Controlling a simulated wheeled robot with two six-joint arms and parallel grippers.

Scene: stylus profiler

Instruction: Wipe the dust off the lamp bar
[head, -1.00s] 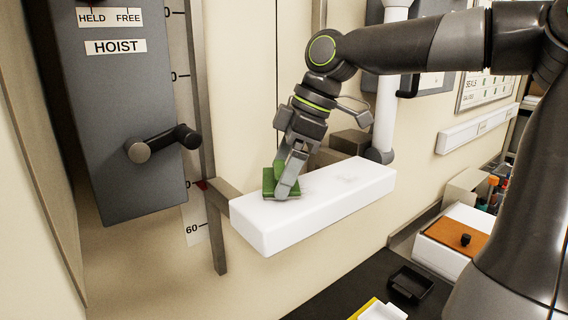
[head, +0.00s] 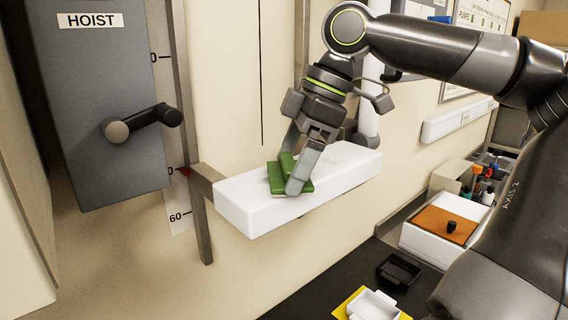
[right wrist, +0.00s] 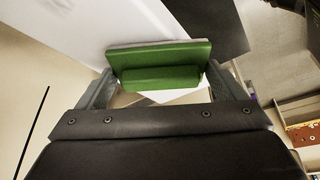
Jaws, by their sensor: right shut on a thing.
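The lamp bar (head: 238,208) is a long white block standing out from the wall in the middle of the head view. My right gripper (head: 297,180) is over the bar's top, left of its middle, shut on a green pad (head: 276,180). The pad rests on or just above the top face; the contact itself is hidden. In the right wrist view the pad (right wrist: 160,54) sits between the two fingers, with the white bar (right wrist: 75,30) beyond it. I cannot make out clear dust marks on the bar now. My left gripper is out of view.
A grey hoist box with a lever (head: 140,124) hangs left of the bar, beside a scale strip (head: 180,216). A white post (head: 368,115) stands behind the bar's right end. Below right are a black tray (head: 398,271), a white tray (head: 374,305) and an orange-topped box (head: 444,225).

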